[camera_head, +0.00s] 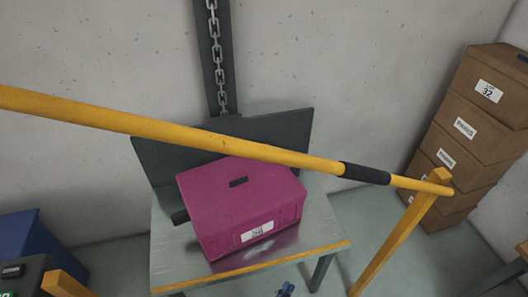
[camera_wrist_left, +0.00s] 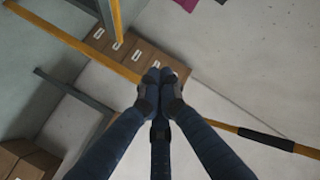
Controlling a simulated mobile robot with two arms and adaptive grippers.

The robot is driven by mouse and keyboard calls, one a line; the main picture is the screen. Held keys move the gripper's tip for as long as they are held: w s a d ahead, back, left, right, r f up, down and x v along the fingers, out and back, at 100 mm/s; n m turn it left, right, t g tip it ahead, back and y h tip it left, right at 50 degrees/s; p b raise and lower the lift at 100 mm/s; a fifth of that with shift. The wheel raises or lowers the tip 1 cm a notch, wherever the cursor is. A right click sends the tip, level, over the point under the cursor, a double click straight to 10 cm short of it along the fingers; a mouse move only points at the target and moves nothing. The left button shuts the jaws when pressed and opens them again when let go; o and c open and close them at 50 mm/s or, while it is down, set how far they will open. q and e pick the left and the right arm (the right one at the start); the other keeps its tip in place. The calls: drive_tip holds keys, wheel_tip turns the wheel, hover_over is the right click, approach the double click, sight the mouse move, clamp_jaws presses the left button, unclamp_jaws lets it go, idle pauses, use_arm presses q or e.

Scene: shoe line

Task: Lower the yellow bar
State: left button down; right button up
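The yellow bar (camera_head: 225,144) runs across the head view from the upper left down to the right, passing in front of the magenta box. A black sleeve (camera_head: 364,173) sits near its right end, which meets the top of a yellow post (camera_head: 405,232). In the left wrist view, the bar (camera_wrist_left: 222,127) with its black sleeve (camera_wrist_left: 266,139) is at the right, apart from the fingertips. My left gripper (camera_head: 286,290) just shows at the bottom of the head view. In the wrist view its fingertips (camera_wrist_left: 158,76) are together with nothing between them. My right gripper is not in view.
The magenta box (camera_head: 240,205) sits on a metal table (camera_head: 290,264) with a dark backboard (camera_head: 283,132). A chain (camera_head: 213,40) hangs behind. Cardboard boxes (camera_head: 465,128) are stacked at the right. A blue container (camera_head: 30,240) stands at the lower left.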

use_arm(q)
wheel_tip(320, 180, up, 22)
drive_tip(key=d+m+t+h, duration=0.1)
drive_tip(key=d+t+h, duration=0.1)
drive_tip(key=t, duration=0.3)
drive_tip(key=s+a+r+n+t+y, duration=0.1)
drive_tip(key=s+a+r+t+y, duration=0.2)
drive_tip(key=r, duration=0.8)
drive_tip(key=s+a+r+n+t+y, duration=0.1)
drive_tip(key=a+r+n+t+y, duration=0.2)
drive_tip(key=r, duration=0.8)
wheel_tip(320, 180, up, 8)
drive_tip(key=m+t+h+p, duration=0.1)
drive_tip(key=p, duration=0.4)
hover_over(273, 160)
drive_tip(key=s+d, duration=0.2)
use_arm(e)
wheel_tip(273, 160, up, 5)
use_arm(q)
drive_tip(key=f+b, duration=0.2)
drive_tip(key=f, duration=0.1)
drive_tip(key=shift+w+a+b, duration=0.2)
drive_tip(key=shift+a+b, duration=0.1)
drive_tip(key=shift+a+f+b, duration=0.7)
drive_tip(key=shift+f+b, duration=0.1)
drive_tip(key=shift+b, duration=0.15)
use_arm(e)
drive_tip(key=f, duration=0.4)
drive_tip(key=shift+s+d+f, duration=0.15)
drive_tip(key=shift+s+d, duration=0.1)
